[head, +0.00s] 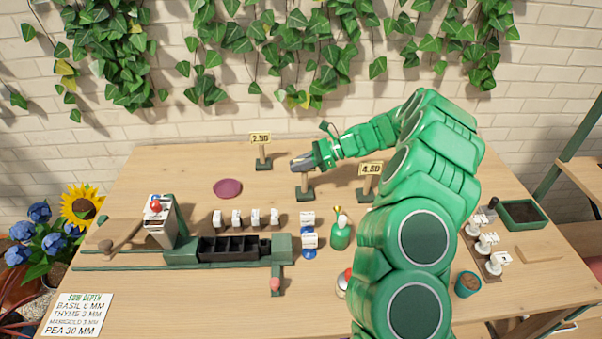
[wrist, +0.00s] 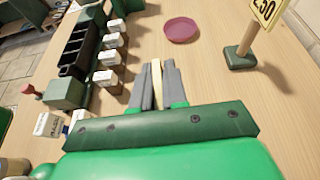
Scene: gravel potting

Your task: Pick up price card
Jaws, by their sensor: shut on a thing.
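Three price cards stand on the table on wooden posts with green bases. The 2.50 card (head: 260,138) is at the back, and it also shows in the wrist view (wrist: 265,10). The 4.50 card (head: 370,168) is to the right, beside my arm. My gripper (head: 300,163) is at the middle card, whose post and green base (head: 305,192) show below the fingers. In the wrist view my gripper (wrist: 157,85) is shut on a thin cream edge of this middle price card (wrist: 157,84). Its printed face is hidden. I cannot tell whether its base touches the table.
A plum-coloured saucer (head: 228,188) lies left of my gripper. A dark tray of compartments (head: 235,248), several small white-labelled blocks and a green spray bottle (head: 340,235) stand in front. The brick wall with ivy is behind. The table's back left is clear.

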